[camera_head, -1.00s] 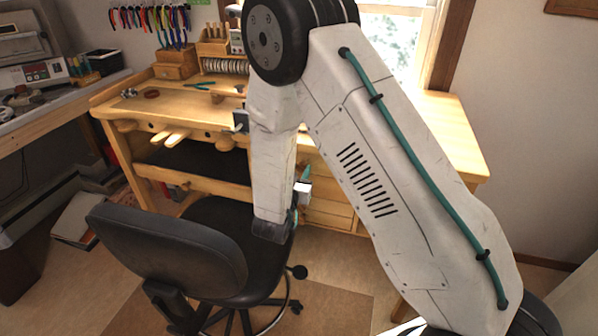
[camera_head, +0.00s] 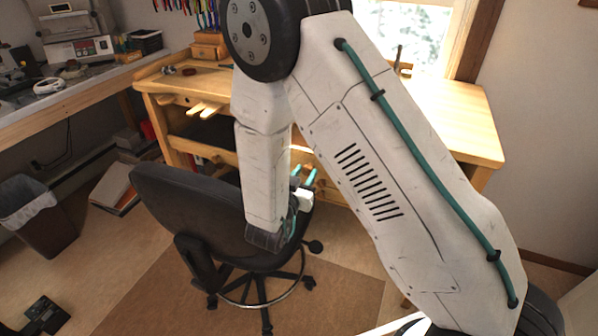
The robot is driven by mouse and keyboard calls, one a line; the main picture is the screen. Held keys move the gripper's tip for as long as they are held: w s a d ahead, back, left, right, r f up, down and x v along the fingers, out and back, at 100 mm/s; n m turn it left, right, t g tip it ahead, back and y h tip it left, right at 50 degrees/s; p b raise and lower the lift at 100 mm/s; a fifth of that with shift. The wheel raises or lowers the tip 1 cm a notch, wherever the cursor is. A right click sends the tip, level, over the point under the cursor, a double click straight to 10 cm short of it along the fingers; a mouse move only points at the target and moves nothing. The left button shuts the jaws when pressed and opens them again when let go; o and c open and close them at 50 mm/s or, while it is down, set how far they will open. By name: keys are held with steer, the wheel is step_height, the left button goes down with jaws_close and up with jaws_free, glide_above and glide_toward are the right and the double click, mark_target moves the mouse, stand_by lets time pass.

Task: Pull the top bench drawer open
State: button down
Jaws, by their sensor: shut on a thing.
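The wooden bench (camera_head: 462,128) stands ahead, with its drawers partly hidden behind my arm. A narrow part of the drawer front (camera_head: 315,160) shows between my arm links. My gripper (camera_head: 304,173) has two teal fingers that reach toward the drawers at the bench's right side. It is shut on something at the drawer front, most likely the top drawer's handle. The handle is too small and hidden to make out. How far the drawer stands out from the bench cannot be told.
A black swivel chair (camera_head: 190,205) stands close in front of the bench, left of my gripper and partly behind my forearm. A side bench (camera_head: 60,108) runs along the left wall. A waste bin (camera_head: 35,225) stands at lower left. Floor at the lower middle is open.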

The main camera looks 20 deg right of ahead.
steer(key=c, duration=1.1)
jaws_free()
steer(key=shift+o, duration=0.2)
steer(key=shift+r, duration=0.15)
